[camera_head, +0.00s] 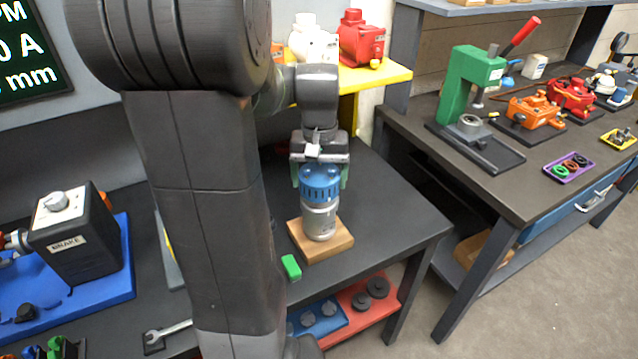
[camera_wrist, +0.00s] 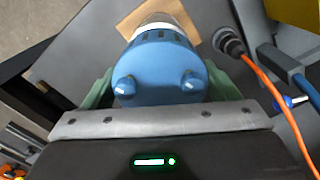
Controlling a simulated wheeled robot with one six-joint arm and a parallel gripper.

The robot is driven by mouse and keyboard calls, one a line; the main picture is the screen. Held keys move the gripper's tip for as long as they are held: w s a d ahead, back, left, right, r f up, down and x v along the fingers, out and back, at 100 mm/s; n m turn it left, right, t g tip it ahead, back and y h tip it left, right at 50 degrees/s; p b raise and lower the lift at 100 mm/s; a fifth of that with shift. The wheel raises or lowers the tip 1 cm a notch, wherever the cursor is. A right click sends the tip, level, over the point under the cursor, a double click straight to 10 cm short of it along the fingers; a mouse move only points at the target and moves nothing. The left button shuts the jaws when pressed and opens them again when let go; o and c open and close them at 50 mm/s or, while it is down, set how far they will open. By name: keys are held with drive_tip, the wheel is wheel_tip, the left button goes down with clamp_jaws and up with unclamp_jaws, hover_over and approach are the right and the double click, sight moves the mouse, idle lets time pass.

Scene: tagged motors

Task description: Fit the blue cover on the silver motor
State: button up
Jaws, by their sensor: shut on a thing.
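The silver motor (camera_head: 319,223) stands upright on a wooden block (camera_head: 334,248) on the dark bench. The blue cover (camera_head: 319,182) is at the top of the motor, in line with it. Whether it is fully seated cannot be told. My gripper (camera_head: 321,176) points down from above, its green fingers on both sides of the blue cover, shut on it. In the wrist view the blue cover (camera_wrist: 160,70) with two round knobs fills the space between the green fingers. A strip of the motor (camera_wrist: 155,22) shows beyond it.
A small green block (camera_head: 291,267) lies left of the wooden block. A brake box (camera_head: 75,240) on a blue base and a wrench (camera_head: 168,332) are further left. A yellow shelf (camera_head: 375,76) with white and red motors stands behind. The bench right of the block is clear.

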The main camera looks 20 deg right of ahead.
sight(319, 173)
drive_tip(key=shift+f, duration=1.2)
drive_tip(key=shift+f, duration=0.1)
drive_tip(key=o, duration=1.1)
wheel_tip(319, 173, up, 12)
drive_tip(key=shift+r, duration=0.1)
